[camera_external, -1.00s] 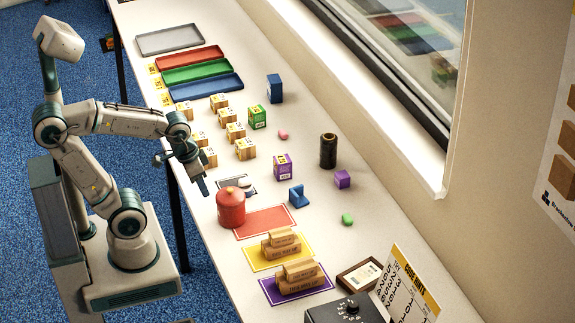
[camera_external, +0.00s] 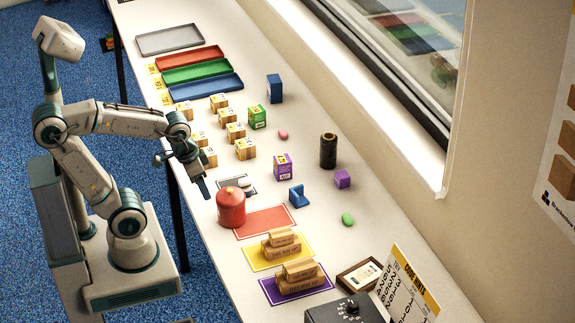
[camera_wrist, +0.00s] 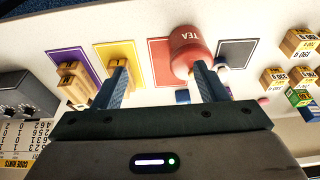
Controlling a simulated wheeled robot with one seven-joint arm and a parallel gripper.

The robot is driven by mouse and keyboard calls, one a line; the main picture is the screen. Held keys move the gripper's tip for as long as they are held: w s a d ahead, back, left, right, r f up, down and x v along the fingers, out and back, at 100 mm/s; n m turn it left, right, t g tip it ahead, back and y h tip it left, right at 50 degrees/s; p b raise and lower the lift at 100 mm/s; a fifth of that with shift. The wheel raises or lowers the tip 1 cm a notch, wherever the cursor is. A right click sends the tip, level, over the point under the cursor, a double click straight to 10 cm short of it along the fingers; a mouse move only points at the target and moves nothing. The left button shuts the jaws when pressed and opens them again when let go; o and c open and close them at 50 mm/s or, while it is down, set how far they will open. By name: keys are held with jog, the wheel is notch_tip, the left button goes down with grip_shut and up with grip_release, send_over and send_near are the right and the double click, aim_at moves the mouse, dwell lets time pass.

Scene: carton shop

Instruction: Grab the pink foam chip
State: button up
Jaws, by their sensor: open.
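The pink foam chip (camera_external: 283,134) lies on the table, behind the purple-and-white carton and right of the green carton in the external view. A small pink bit at the right of the wrist view (camera_wrist: 263,101) looks like the same chip, mostly hidden by the gripper body. My gripper (camera_external: 203,187) is at the table's near edge, left of the red tea canister (camera_external: 231,207) and well away from the chip. In the wrist view my gripper (camera_wrist: 161,75) is open, with nothing between its fingers.
A purple-and-white carton (camera_external: 283,167), a dark cylinder (camera_external: 328,151), a blue bracket (camera_external: 298,196) and a green chip (camera_external: 348,219) stand nearby. Table around the pink chip is clear.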

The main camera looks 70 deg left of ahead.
jog(key=w+a+r, duration=0.3)
jog(key=w+a, duration=0.1)
jog(key=w, duration=0.6)
jog(key=t, duration=0.1)
send_over(280, 132)
jog(key=s, duration=0.3)
jog(key=shift+n, duration=0.3)
jog(key=f, duration=1.6)
jog(key=shift+w+d+f, duration=0.25)
jog(key=shift+d, duration=0.05)
jog(key=shift+t, duration=0.3)
jog(key=shift+a+p+x, duration=0.15)
jog(key=shift+p+x, duration=0.25)
jog(key=shift+x, duration=1)
jog(key=shift+a+p+x, duration=0.1)
jog(key=shift+p+x, duration=0.25)
jog(key=shift+x, duration=1.05)
jog(key=c, duration=1.1)
